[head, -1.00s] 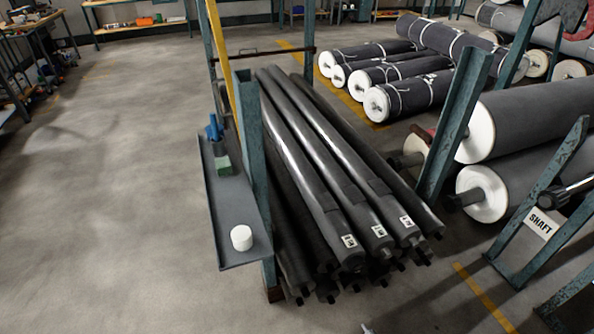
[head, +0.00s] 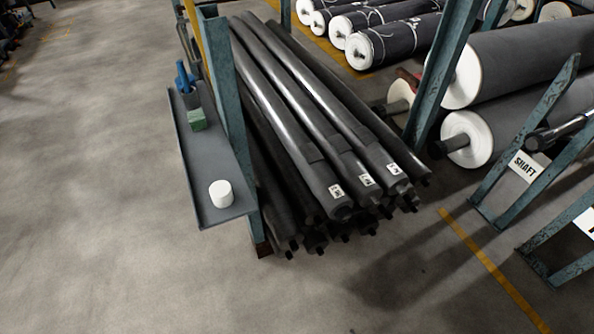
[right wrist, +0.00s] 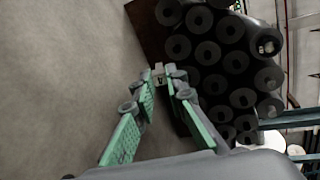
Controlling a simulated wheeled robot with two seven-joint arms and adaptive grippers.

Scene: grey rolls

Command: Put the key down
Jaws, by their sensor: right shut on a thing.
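My right gripper (right wrist: 166,84) shows in the right wrist view, its green-padded fingers closing toward their tips. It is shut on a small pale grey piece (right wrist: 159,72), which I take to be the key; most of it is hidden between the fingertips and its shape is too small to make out. Behind the tips are the bare floor and the dark ends of the stacked rolls (right wrist: 207,53). Neither gripper shows in the head view, and my left gripper is in no view.
In the head view a narrow grey shelf (head: 217,165) on the rack post holds a white cylinder (head: 221,194), a green block (head: 197,120) and a blue item (head: 184,75). Dark rolls (head: 300,110) stack beside it. A SHAFT sign (head: 523,166) hangs right. Floor left is clear.

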